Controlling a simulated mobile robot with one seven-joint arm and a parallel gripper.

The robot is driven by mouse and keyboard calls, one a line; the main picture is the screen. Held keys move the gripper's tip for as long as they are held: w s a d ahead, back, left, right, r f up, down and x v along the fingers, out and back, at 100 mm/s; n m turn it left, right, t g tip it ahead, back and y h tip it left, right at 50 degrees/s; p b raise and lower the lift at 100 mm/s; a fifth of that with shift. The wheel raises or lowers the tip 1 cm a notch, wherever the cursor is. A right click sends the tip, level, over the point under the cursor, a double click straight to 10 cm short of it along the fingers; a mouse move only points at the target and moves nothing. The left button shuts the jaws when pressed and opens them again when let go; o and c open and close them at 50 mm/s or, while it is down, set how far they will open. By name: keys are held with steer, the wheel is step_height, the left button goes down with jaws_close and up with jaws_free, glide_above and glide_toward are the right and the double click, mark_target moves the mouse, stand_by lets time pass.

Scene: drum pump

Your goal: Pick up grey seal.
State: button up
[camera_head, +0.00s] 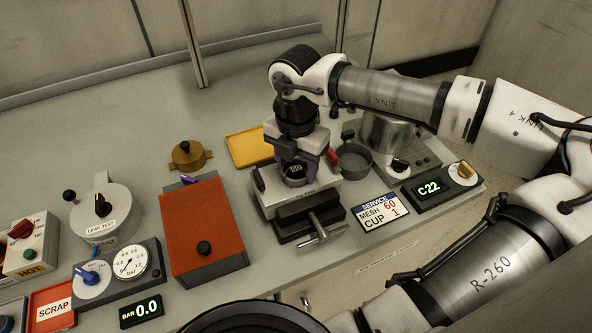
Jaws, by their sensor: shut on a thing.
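My gripper (296,160) points down over the vise (300,200), at the middle of the bench. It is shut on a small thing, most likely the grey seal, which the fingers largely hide. A dark round part (295,172) with pale markings shows between and just below the fingers, at the top of the vise jaws. I cannot tell whether the held thing touches it.
A grey cup (355,161) and a steel pot (387,135) stand close on the right. A yellow tray (247,148), brass part (188,155) and orange-topped box (204,225) are on the left.

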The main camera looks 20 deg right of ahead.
steer(key=shift+c, duration=0.9)
